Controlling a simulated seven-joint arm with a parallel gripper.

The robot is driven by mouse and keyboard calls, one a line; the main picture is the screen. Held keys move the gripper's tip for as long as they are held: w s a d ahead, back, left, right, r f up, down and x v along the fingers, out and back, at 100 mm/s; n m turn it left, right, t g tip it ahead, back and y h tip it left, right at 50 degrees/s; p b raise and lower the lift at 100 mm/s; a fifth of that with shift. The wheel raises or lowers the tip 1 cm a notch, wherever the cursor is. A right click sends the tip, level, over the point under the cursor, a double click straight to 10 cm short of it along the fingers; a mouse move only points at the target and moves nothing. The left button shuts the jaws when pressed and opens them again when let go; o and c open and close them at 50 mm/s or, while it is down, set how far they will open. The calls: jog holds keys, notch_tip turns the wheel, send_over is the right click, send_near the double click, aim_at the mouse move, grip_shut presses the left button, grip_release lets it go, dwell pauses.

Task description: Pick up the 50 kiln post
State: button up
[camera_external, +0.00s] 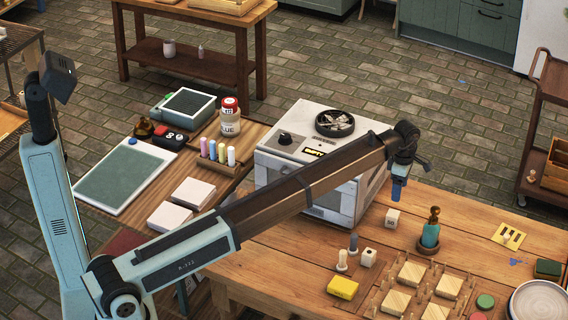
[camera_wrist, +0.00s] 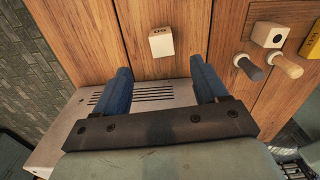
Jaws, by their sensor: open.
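A small off-white block (camera_external: 392,217) stands alone on the wooden table, just right of the kiln. Its small dark marking looks like a number, perhaps 50. In the wrist view this block (camera_wrist: 161,42) lies beyond my fingertips, between their lines, with clear wood around it. My gripper (camera_external: 397,190) points down above and slightly right of the block in the external view. In the wrist view its two blue fingers (camera_wrist: 161,68) are spread apart with nothing between them. A second pale block with a dark hole (camera_external: 369,257) stands near two peg-like posts, also in the wrist view (camera_wrist: 270,34).
The white kiln (camera_external: 318,165) stands close left of the block, and its slotted side (camera_wrist: 140,96) lies under my fingers. A yellow box (camera_external: 342,288) and a pegged board (camera_external: 415,290) sit nearer the front.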

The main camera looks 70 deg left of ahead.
aim_at(393, 213)
notch_tip(393, 213, down, 8)
jog(key=shift+r, duration=0.1)
jog(key=shift+s+a+f, duration=0.1)
jog(key=shift+s+f, duration=0.1)
jog(key=shift+f, duration=1.1)
jog(key=shift+s+a+f, duration=0.1)
jog(key=shift+s+f, duration=0.1)
jog(key=shift+f, duration=1.05)
jog(key=c, duration=1.1)
